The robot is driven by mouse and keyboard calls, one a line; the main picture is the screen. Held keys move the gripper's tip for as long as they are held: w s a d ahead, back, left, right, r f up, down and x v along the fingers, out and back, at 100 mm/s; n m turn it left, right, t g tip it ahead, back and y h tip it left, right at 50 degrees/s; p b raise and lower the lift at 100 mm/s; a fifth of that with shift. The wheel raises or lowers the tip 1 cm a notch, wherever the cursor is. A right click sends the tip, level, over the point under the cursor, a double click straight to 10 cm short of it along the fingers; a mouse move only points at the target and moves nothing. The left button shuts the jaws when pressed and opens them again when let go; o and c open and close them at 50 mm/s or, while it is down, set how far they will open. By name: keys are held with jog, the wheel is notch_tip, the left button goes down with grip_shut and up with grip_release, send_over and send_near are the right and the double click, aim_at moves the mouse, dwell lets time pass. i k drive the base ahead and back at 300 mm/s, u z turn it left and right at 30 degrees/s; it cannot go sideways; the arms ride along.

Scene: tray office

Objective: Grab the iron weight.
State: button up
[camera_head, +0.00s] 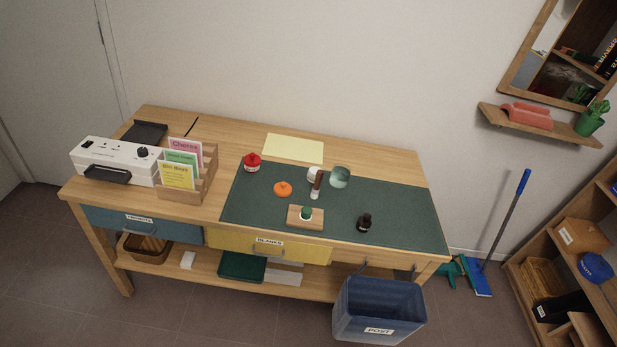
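A small dark object (365,222) with a narrower top stands on the green mat (400,205), near the mat's front edge. It looks most like the iron weight, but it is too small to be sure. My gripper is not in view, so its state and anything in it are hidden. The desk (390,160) stands some way off, seen from above.
A blue bin (378,307) stands at the desk's front right.

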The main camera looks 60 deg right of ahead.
aim_at(364, 222)
jog(key=u, duration=1.55)
jog(key=k, duration=1.5)
jog(key=z, duration=1.6)
jog(key=i, duration=1.05)
